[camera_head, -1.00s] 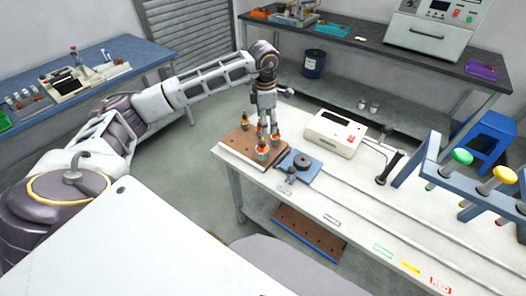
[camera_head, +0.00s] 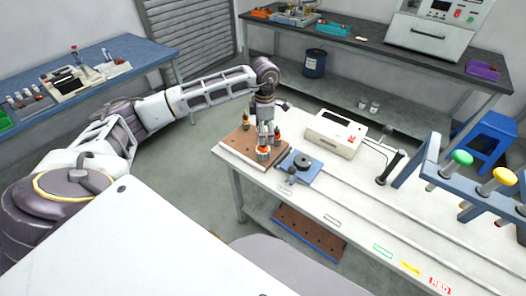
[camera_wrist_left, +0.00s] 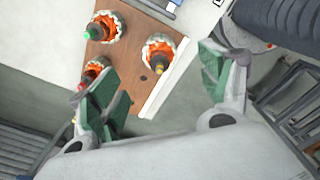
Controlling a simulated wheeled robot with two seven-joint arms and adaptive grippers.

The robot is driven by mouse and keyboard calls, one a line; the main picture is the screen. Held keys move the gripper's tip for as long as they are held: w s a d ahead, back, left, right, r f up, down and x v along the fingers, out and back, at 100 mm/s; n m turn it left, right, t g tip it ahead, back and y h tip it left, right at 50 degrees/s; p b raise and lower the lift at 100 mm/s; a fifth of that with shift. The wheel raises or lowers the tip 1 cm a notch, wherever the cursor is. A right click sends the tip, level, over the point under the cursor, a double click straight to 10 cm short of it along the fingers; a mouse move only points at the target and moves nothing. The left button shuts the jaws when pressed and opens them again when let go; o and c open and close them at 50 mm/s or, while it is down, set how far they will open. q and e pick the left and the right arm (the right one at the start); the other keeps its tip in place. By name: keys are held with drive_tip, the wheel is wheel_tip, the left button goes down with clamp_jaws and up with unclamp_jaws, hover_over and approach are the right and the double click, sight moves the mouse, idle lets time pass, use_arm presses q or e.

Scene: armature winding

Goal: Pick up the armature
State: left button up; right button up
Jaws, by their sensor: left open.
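A brown board (camera_head: 233,153) on the white table holds three upright armatures with orange windings. The front armature (camera_head: 263,153) stands near the board's front edge, another (camera_head: 277,138) is at right, and a third (camera_head: 246,121) is at the back. In the left wrist view the armatures have a green tip (camera_wrist_left: 104,27), a yellow tip (camera_wrist_left: 161,52) and a red tip (camera_wrist_left: 92,74). My left gripper (camera_head: 265,141) is over the board, close above the front armature. Its green-padded fingers (camera_wrist_left: 163,93) are wide apart with nothing between them. My right gripper is not in view.
A blue fixture (camera_head: 300,170) and a white device (camera_head: 335,133) stand right of the board. A blue rack with coloured spools (camera_head: 460,157) is at the far right. The table's front middle is mostly clear.

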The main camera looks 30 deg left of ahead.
sight(263, 150)
use_arm(q)
wheel_tip(263, 150, down, 3)
drive_tip(key=shift+f, duration=0.65)
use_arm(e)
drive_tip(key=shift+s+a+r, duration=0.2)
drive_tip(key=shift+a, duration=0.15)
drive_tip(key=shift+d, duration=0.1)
